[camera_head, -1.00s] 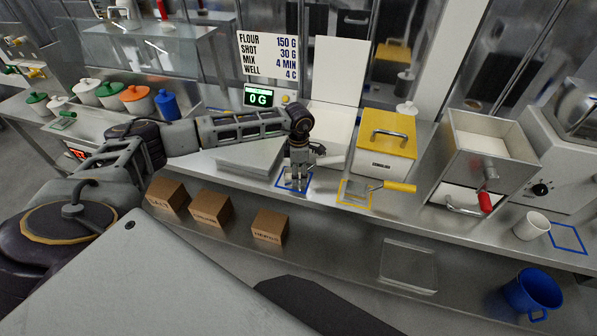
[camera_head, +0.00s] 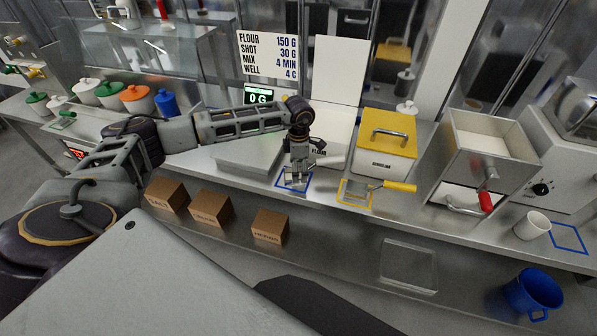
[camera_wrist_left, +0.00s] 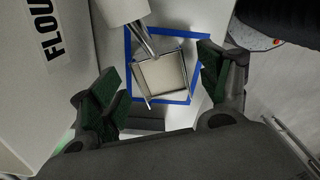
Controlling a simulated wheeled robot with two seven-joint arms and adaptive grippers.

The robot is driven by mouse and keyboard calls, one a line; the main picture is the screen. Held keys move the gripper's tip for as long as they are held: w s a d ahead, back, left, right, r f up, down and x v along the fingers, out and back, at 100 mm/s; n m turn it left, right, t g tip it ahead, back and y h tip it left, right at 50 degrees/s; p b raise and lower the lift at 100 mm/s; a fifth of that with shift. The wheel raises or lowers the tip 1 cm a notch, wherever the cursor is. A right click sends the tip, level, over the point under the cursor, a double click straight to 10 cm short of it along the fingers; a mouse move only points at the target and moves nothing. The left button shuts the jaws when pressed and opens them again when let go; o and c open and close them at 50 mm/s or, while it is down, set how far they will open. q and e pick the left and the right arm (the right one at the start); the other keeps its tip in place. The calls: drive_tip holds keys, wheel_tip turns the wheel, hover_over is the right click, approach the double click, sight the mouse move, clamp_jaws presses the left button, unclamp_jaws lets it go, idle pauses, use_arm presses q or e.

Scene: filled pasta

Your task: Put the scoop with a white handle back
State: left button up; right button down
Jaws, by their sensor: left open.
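The scoop with a white handle lies inside a blue square outline (camera_wrist_left: 127,55) on the counter. In the left wrist view its metal scoop pan (camera_wrist_left: 162,76) sits within the outline and its white handle (camera_wrist_left: 122,11) points to the top edge. My left gripper (camera_head: 297,178) is open over that blue square, and its two fingers also show in the left wrist view (camera_wrist_left: 157,68), on either side of the scoop with none visibly closed on it. In the head view the gripper hides most of the scoop. My right gripper is not seen.
The white flour bin (camera_head: 335,148) with its lid up stands just behind the gripper. To its right are the yellow-lidded semolina bin (camera_head: 384,152) and a yellow-handled scoop (camera_head: 398,186) at a yellow outline. A scale plate (camera_head: 240,155) lies left. Small boxes (camera_head: 270,226) sit below.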

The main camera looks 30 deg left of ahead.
use_arm(q)
wheel_tip(320, 180, up, 10)
drive_tip(key=b, duration=0.2)
drive_tip(key=shift+r, duration=0.15)
drive_tip(key=shift+a, duration=0.15)
idle(0.5)
